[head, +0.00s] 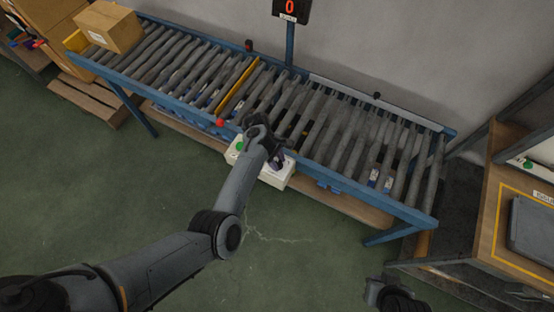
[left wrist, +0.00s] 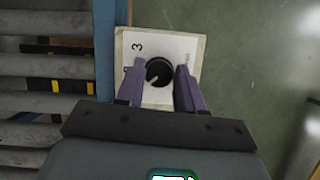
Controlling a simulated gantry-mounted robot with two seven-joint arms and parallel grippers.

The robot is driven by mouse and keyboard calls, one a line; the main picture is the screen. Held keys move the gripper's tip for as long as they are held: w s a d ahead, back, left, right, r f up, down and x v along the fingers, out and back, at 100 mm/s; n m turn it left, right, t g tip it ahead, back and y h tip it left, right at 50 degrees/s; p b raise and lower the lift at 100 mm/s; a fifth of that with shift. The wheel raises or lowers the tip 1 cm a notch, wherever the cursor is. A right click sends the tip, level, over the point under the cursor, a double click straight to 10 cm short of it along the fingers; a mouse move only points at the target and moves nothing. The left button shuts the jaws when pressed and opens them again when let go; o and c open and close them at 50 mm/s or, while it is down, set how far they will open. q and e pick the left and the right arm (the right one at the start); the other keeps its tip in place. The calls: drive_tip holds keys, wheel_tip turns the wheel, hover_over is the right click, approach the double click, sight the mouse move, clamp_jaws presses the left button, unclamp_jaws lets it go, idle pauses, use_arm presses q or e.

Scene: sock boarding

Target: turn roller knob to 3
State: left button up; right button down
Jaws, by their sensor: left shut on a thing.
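The black round roller knob (left wrist: 158,72) sits on a pale control panel (left wrist: 190,44) in the left wrist view. A 3 is printed at the panel's upper left, and the knob's white pointer line points to the lower left, away from the 3. My left gripper (left wrist: 160,84) has its purple fingers on either side of the knob and is shut on it. In the head view the left gripper (head: 277,158) is over the white control box (head: 273,180) at the conveyor's front edge and hides the knob. My right gripper (head: 376,292) shows partly at the bottom; its jaw state is unclear.
The roller conveyor (head: 345,120) with blue rails runs behind the box. A display (head: 290,8) above it reads 0. A red button (head: 220,123) stands at the front rail, and a cardboard box (head: 108,25) lies at the far left end. The green floor in front is clear.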

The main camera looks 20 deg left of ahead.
use_arm(q)
drive_tip(key=m+g+p, duration=0.1)
drive_tip(key=m, duration=0.2)
drive_tip(key=shift+w+a+r+y, duration=0.1)
drive_tip(key=shift+y, duration=0.2)
drive_tip(key=m+g, duration=0.1)
drive_tip(key=m, duration=0.2)
drive_tip(key=shift+y, duration=0.3)
drive_tip(key=m+y+b, duration=0.1)
drive_tip(key=m, duration=0.2)
drive_tip(key=m+g+y, duration=0.1)
drive_tip(key=m, duration=0.2)
drive_tip(key=shift+w+d+f+b, duration=0.15)
drive_tip(key=shift+d+f+b, duration=0.05)
drive_tip(key=shift+b, duration=0.15)
drive_tip(key=m, duration=0.2)
drive_tip(key=m+y, duration=0.1)
drive_tip(key=m, duration=0.1)
drive_tip(key=shift+d+m+g+y+b, duration=0.15)
drive_tip(key=shift+m+g+y+b, duration=0.15)
drive_tip(key=shift+b, duration=0.05)
drive_tip(key=shift+m, duration=0.3)
drive_tip(key=o, duration=1)
drive_tip(key=shift+r, duration=0.1)
